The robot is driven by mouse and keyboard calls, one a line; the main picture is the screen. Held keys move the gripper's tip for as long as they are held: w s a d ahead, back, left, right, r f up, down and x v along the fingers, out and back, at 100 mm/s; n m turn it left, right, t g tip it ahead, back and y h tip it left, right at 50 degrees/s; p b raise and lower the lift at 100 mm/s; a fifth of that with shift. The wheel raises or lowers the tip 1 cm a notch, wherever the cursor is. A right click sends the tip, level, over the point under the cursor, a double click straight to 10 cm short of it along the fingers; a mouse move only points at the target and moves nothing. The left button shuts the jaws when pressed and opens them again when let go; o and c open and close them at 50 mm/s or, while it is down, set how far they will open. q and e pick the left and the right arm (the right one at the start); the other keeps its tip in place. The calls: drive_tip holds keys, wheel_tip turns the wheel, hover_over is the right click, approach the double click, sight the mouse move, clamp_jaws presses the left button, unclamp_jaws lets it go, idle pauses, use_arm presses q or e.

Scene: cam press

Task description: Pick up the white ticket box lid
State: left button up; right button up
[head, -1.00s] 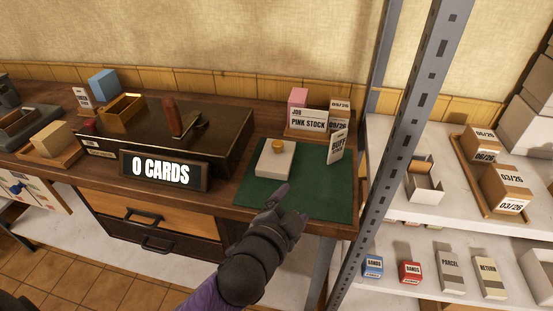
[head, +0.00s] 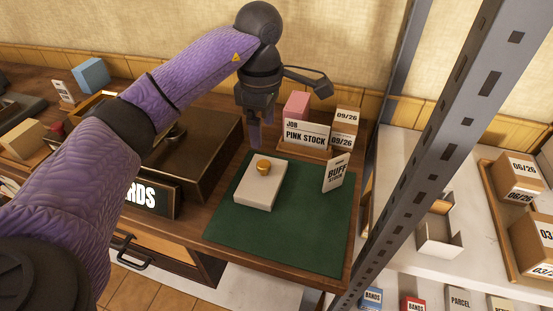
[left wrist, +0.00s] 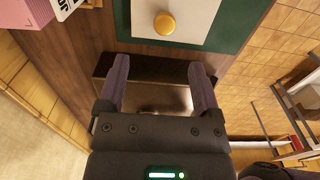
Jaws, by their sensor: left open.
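The white ticket box lid (head: 257,186) is a pale flat block with a gold knob (head: 263,167) on top. It lies on the green mat (head: 300,235). In the left wrist view the lid (left wrist: 190,20) and its knob (left wrist: 164,24) show at the top, beyond the fingertips. My left gripper (head: 254,138) points down just behind the lid, apart from it. In the left wrist view its two fingers (left wrist: 161,75) are spread with nothing between them. Whether a box sits under the lid cannot be told. My right gripper is not in view.
A PINK STOCK card (head: 306,133) with a pink block (head: 297,106) and dated boxes (head: 345,130) stands behind the mat. A BUFF STOCK card (head: 336,172) stands at the mat's right. A metal shelf post (head: 440,150) rises to the right. The mat's front is clear.

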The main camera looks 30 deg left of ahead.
sight(264, 164)
use_arm(q)
drive_tip(key=f+b, duration=0.1)
drive_tip(key=f, duration=0.2)
drive_tip(key=f+b, duration=0.1)
drive_tip(key=f, duration=0.5)
drive_tip(key=shift+s+b, duration=0.3)
drive_tip(key=shift+b, duration=0.1)
drive_tip(key=shift+f, duration=0.25)
drive_tip(key=shift+c, duration=0.6)
drive_tip(key=shift+d, duration=0.1)
clamp_jaws()
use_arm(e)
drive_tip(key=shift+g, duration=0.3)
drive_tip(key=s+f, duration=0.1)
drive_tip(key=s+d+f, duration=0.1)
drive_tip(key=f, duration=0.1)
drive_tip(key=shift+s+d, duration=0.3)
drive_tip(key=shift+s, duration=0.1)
